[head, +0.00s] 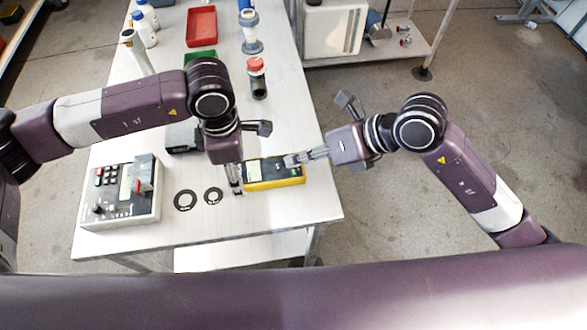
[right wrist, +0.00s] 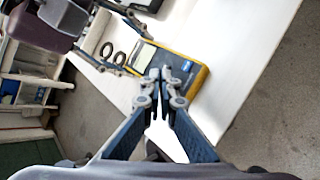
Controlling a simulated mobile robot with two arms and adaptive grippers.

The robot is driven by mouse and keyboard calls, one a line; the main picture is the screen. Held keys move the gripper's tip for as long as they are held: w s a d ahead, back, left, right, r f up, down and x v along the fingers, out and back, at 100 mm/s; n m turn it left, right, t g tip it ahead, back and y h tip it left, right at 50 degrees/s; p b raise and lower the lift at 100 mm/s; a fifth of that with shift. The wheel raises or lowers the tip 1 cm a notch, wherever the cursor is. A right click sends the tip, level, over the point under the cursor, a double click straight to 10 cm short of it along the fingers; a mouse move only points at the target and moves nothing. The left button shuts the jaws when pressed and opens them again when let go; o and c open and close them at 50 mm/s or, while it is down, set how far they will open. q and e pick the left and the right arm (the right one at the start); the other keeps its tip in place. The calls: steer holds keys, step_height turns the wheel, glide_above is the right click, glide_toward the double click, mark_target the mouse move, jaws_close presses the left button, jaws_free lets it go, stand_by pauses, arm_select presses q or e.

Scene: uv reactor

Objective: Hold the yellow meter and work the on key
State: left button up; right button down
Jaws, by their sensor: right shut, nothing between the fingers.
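The yellow meter (head: 273,184) lies on the white table near its front right part, with a pale screen at its left and a dark face. It also shows in the right wrist view (right wrist: 188,92). My right gripper (head: 288,160) is shut and empty, its fingertips over the meter's face; I cannot tell whether they touch it. In the right wrist view the closed fingertips (right wrist: 160,74) reach the meter's near edge. My left gripper (head: 236,186) points down at the meter's left end; whether its fingers grip the meter is not clear. The on key is too small to make out.
A keypad device (head: 122,197) stands at the table's left. Two dark rings (head: 186,200) lie between it and the meter. A red-capped cylinder (head: 257,78), a red tray (head: 201,26) and bottles (head: 142,30) stand farther back. The table's right edge is close to the meter.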

steer(key=shift+r, duration=1.95)
arm_select(q)
steer(key=o, duration=1.4)
steer(key=shift+o, duration=0.2)
